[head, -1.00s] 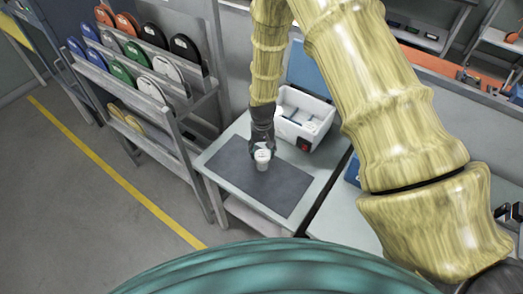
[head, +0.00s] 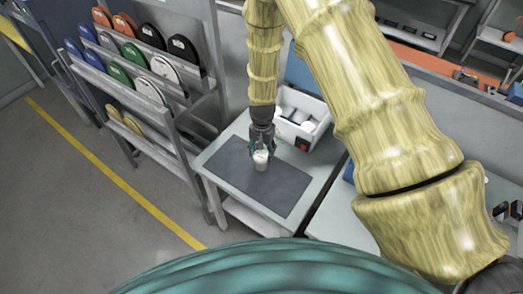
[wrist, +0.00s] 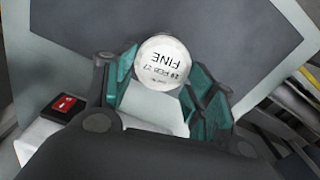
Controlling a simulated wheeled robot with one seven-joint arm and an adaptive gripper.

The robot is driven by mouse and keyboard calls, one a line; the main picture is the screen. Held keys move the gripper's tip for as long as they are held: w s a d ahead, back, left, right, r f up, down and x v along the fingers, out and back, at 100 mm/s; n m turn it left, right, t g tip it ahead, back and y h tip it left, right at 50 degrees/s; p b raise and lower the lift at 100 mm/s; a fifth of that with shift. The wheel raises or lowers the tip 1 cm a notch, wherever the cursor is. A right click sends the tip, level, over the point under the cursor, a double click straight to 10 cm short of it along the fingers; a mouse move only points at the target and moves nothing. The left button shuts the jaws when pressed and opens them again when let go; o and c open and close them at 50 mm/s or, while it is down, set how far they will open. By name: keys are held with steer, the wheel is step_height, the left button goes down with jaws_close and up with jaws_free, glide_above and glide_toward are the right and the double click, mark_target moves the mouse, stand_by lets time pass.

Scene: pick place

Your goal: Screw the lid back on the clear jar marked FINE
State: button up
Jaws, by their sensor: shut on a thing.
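A small pale jar (head: 261,164) stands upright on the dark mat. My gripper (head: 261,153) is directly above it, pointing down with its fingers around its top. In the wrist view a round white lid (wrist: 163,60) marked FINE, with smaller print below, sits between my teal fingertips (wrist: 160,80). My gripper is shut on this lid. The jar's body is mostly hidden from the wrist, and the lid's seam with the jar cannot be made out.
The dark mat (head: 283,190) lies on a grey table (head: 229,190), clear around the jar. A rack (head: 175,115) of coloured discs stands left.

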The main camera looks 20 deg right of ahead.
steer(key=m, duration=0.4)
steer(key=shift+s, duration=0.15)
steer(key=shift+d, duration=0.1)
steer(key=shift+s+m+p, duration=0.1)
steer(key=shift+m+p, duration=0.25)
steer(key=shift+m, duration=1.65)
steer(key=shift+s+r+m+p, duration=0.15)
steer(key=shift+m+p, duration=0.3)
steer(key=shift+m, duration=0.65)
steer(key=shift+s+m, duration=0.1)
steer(key=shift+m, duration=0.8)
